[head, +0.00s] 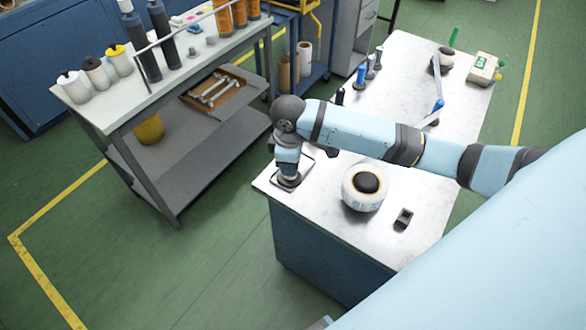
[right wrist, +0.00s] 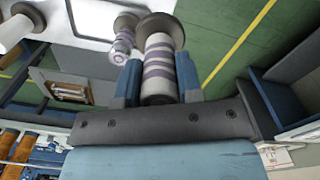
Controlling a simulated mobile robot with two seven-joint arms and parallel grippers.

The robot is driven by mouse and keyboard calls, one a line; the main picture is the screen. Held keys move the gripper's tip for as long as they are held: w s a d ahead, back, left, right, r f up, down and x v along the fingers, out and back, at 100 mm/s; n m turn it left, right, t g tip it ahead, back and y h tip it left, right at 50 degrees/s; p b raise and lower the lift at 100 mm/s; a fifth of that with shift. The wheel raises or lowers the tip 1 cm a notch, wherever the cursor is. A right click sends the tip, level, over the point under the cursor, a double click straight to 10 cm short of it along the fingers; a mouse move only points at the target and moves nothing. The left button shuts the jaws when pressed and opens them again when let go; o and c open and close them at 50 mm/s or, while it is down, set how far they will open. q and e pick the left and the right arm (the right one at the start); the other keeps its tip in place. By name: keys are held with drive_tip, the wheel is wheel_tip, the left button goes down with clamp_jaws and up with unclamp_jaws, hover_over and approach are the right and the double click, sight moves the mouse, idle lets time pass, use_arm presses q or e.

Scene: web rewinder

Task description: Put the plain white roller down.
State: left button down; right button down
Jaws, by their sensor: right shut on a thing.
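My right gripper (head: 288,178) points down over the near left corner of the worktable. In the right wrist view its blue fingers (right wrist: 158,85) are shut on a pale roller with purple-grey bands (right wrist: 158,65) and a grey-brown disc at its far end. In the head view the gripper hides most of this roller. It is over a dark-rimmed square tray (head: 306,150); I cannot tell whether it touches it. My left gripper is not in view.
A large white roll with a dark core (head: 358,201) and a small dark block (head: 403,218) are right of the gripper on the worktable (head: 330,222). Several bottles and tools stand farther back.

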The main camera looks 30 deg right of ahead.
drive_tip(key=w+d+r+n+b, duration=0.4)
drive_tip(key=w+d+r+n, duration=0.1)
drive_tip(key=n, duration=0.7)
drive_tip(key=w+d+r+n+b, duration=0.4)
drive_tip(key=w+r+n+b, duration=0.1)
drive_tip(key=n, duration=0.7)
drive_tip(key=f, duration=1.9)
drive_tip(key=shift+s+d+f+b, duration=0.15)
drive_tip(key=shift+s+f+b, duration=0.1)
drive_tip(key=shift+b, duration=0.15)
drive_tip(key=c, duration=0.9)
unclamp_jaws()
drive_tip(key=shift+s+f, duration=0.1)
drive_tip(key=shift+f, duration=0.05)
drive_tip(key=shift+o, duration=0.6)
